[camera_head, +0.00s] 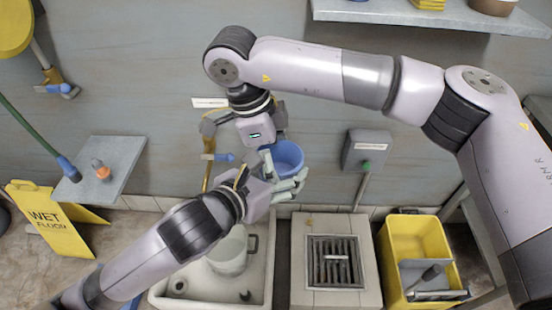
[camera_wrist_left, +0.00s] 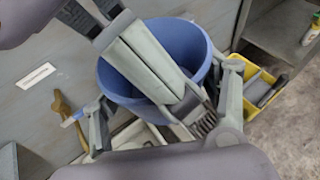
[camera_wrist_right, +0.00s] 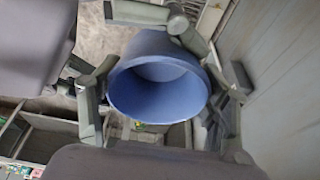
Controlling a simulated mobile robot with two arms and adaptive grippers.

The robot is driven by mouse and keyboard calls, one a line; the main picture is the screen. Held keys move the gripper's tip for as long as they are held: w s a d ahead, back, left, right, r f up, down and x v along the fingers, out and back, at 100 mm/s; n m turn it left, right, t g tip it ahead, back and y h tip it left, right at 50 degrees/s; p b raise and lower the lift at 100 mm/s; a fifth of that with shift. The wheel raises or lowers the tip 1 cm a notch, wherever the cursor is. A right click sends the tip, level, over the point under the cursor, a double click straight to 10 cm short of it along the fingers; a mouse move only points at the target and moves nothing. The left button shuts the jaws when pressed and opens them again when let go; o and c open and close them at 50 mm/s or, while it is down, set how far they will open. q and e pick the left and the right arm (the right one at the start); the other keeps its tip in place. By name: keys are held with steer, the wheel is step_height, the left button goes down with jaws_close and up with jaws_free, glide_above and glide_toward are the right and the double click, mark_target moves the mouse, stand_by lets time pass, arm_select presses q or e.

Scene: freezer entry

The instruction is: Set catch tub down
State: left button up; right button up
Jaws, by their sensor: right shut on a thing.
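The catch tub is the blue round tub (camera_head: 287,155), held in the air in front of the wall, above the sink's right side. My right gripper (camera_head: 266,160) comes down from above and is shut on the tub. In the right wrist view the tub (camera_wrist_right: 160,88) is between its fingers, its hollow inside showing empty. My left gripper (camera_head: 284,184) is close below and beside the tub. In the left wrist view the tub (camera_wrist_left: 112,75) fills the middle, with the left gripper's fingers spread on both sides. Whether they touch it is unclear.
A white sink (camera_head: 160,291) holds a pale bucket (camera_head: 228,252). To its right is a pale block (camera_head: 300,270) with a dark floor grate (camera_head: 336,262). A yellow bucket (camera_head: 405,232) stands further right. A wet-floor sign (camera_head: 45,220) and small shelf (camera_head: 122,155) are left.

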arm_select(q)
steer(key=o, duration=0.5)
